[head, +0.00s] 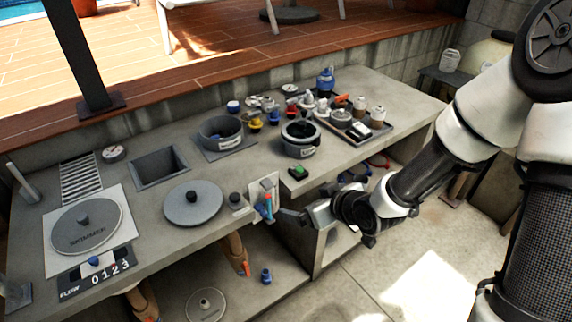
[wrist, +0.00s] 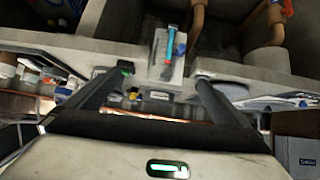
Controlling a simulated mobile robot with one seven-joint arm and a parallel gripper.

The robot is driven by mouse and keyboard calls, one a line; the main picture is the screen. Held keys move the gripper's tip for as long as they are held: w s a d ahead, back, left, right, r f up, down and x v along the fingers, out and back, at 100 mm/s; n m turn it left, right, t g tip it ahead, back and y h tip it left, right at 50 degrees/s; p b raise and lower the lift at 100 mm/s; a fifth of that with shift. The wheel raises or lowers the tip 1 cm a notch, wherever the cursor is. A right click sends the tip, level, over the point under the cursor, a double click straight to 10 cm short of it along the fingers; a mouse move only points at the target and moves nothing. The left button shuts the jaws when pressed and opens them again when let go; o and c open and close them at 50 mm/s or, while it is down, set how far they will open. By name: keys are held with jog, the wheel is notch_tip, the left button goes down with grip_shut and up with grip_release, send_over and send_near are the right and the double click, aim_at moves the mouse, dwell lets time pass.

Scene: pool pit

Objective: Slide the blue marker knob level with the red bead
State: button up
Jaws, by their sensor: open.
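A small pale gauge plate (head: 264,187) stands upright on the counter's front edge. It carries a blue marker knob (head: 261,211) and a narrow upright part with a red bead (head: 269,203) close beside it. In the wrist view the plate (wrist: 159,68) lies ahead, between my fingers in the picture. I see no contact.
The concrete counter (head: 120,190) holds a grey round lid (head: 193,204), a dark pot (head: 300,138) and a tray of bottles (head: 350,128). A small black block with a green top (head: 298,172) stands near the front edge, close to my gripper. Pipes (head: 236,252) run below.

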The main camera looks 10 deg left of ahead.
jog(key=s+a+b+x, duration=0.1)
jog(key=b+x, duration=0.4)
jog(key=x, duration=0.6)
jog(key=shift+a+r+y+b, duration=0.15)
jog(key=shift+a+y+b, duration=0.25)
jog(key=shift+a, duration=0.05)
jog(key=shift+s, duration=0.15)
